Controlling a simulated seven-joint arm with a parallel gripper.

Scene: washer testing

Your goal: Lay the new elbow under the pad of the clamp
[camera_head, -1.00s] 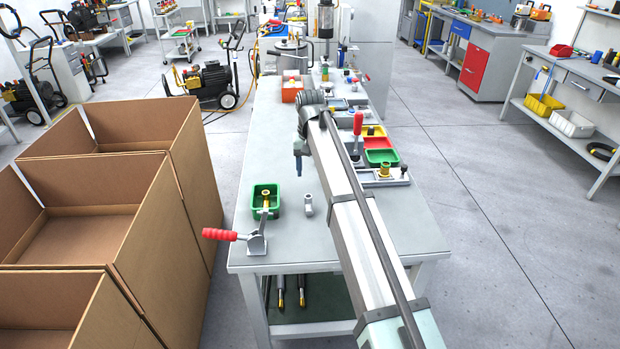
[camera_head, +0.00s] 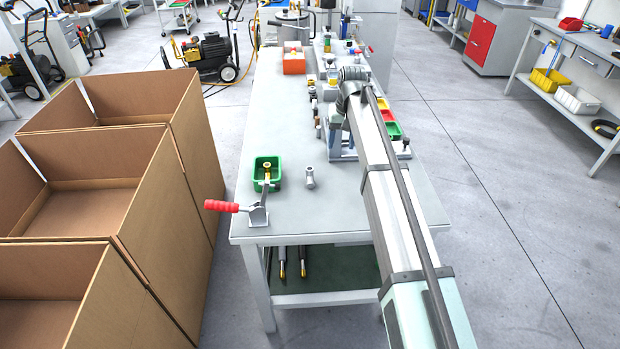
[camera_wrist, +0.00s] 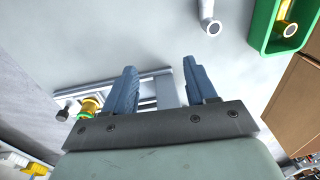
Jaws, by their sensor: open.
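A grey pipe elbow (camera_head: 310,178) stands on the near part of the bench; it also shows at the top of the wrist view (camera_wrist: 210,22). A brass-coloured fitting (camera_wrist: 287,28) lies in a green bin (camera_head: 257,176) to its left. I cannot tell which one is the new elbow. The toggle clamp (camera_head: 258,215) with a red handle (camera_head: 221,206) stands at the bench's front left edge; its pad is too small to make out. My gripper (camera_wrist: 160,70) is open, its blue fingers apart and empty, right of the grey elbow over a grey rack.
The rack holds a brass fitting (camera_wrist: 90,106) beside my left finger. Red and green trays (camera_head: 392,131) lie behind my arm. An orange box (camera_head: 294,64) stands farther back. Cardboard boxes (camera_head: 185,150) stand left of the bench. The bench middle left is clear.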

